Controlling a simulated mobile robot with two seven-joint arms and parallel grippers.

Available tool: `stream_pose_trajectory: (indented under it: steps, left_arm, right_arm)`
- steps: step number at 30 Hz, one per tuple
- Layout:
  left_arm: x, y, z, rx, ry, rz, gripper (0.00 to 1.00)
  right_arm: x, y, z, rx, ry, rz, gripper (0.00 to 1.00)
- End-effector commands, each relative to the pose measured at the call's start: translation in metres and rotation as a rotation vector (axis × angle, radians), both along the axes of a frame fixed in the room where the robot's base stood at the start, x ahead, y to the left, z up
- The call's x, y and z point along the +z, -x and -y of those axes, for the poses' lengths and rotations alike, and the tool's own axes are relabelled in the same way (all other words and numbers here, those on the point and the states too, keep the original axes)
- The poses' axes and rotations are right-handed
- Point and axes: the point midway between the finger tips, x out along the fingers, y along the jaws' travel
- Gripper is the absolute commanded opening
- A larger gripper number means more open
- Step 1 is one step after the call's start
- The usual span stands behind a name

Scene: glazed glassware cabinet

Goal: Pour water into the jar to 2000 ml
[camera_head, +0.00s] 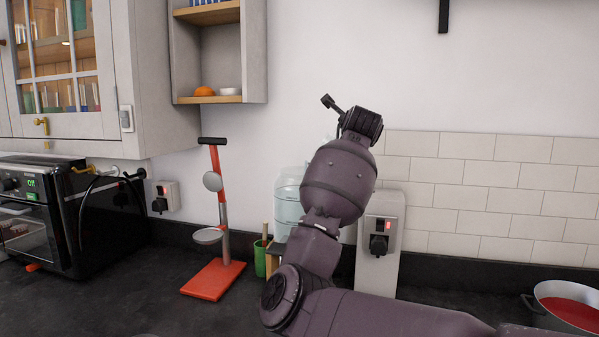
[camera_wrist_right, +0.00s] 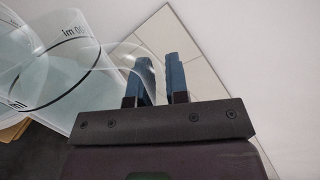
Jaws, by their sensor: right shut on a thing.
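A clear vessel with black ml markings (camera_wrist_right: 82,45) fills the upper left of the right wrist view, its lettering upside down there. My right gripper (camera_wrist_right: 161,77) has its two blue fingers at the clear edge of this vessel and is shut on it. I cannot tell whether the vessel holds water. In the head view my right arm hides the right gripper and the vessel. A large clear bluish container (camera_head: 287,207) stands behind the arm, partly hidden. It also shows behind the vessel in the wrist view. My left gripper is out of view.
A wooden stand (camera_head: 272,261) and green cup (camera_head: 260,260) are by the container. A red press stand (camera_head: 213,279) is left of them. A black oven (camera_head: 90,225) stands far left, a socket box (camera_head: 377,265) behind the arm, a pot of red liquid (camera_head: 568,303) at right.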

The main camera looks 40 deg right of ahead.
Motion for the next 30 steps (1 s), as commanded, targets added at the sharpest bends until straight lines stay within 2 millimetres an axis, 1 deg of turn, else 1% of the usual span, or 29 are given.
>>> stream_pose_trajectory:
  steps: [14,30]
  left_arm:
    - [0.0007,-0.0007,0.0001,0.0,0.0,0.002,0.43]
    - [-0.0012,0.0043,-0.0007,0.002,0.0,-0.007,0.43]
  right_arm:
    - [0.0016,-0.0014,-0.0014,0.0,0.02,-0.019,0.0]
    - [0.0024,-0.0036,-0.0034,0.0,0.044,-0.048,0.0]
